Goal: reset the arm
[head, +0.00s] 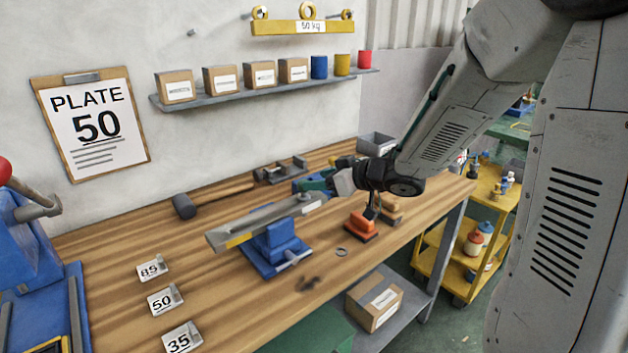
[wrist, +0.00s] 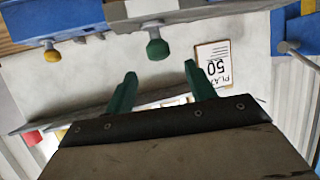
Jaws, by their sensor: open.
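My arm reaches in from the upper right of the head view and ends above the back right part of the workbench (head: 120,240). My gripper (head: 314,183) has green fingers, small and partly hard to tell from the things behind in the head view. In the wrist view my gripper (wrist: 160,74) is open, its two green fingers apart with only pale wall between them. Nothing is held.
A blue vise (head: 275,245) with a long grey bar (head: 265,220) stands on the bench below and left of the gripper. An orange-topped block (head: 360,225) and a hammer (head: 185,206) lie nearby. A shelf (head: 210,100) with boxes and cups is on the wall. A yellow cart (head: 432,262) stands right.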

